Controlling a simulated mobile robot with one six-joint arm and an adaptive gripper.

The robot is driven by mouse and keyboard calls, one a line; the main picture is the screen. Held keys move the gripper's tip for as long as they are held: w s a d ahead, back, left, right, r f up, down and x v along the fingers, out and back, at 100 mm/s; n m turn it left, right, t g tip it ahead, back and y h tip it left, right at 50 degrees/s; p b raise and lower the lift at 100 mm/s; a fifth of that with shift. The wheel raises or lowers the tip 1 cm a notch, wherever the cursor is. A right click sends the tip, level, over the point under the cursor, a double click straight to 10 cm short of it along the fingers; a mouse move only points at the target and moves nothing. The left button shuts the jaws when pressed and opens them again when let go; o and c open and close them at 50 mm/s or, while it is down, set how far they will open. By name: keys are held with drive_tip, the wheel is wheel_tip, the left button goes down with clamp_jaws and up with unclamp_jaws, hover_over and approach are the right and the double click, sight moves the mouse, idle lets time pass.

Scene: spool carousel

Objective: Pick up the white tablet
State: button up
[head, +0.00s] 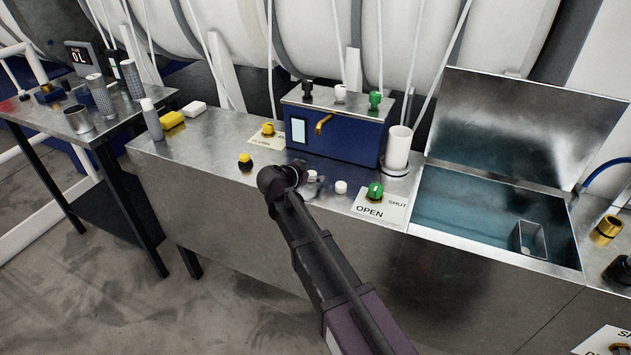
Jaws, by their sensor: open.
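Small white pieces stand on the steel counter (222,150) in front of the blue box. One short white round piece (341,187) stands clear, just left of the OPEN/SHUT plate. Another pale round piece (312,176) shows right beside my gripper (302,186), partly covered by it. A white rounded block (194,108) lies at the counter's back left, beside a yellow block (172,121). I cannot tell for sure which is the white tablet. My gripper is low over the counter's front edge and open; its fingers are small and partly hidden by my wrist.
The blue box (340,137) with knobs on top stands behind my gripper. A white cylinder (398,148) and a green knob (375,191) are to the right, then an open-lidded water tank (465,241). A black-and-yellow knob (245,162) is on the left.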

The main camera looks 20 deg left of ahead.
drive_tip(key=shift+w+f, duration=0.1)
drive_tip(key=shift+w, duration=0.1)
idle(0.4)
drive_tip(key=c, duration=1.1)
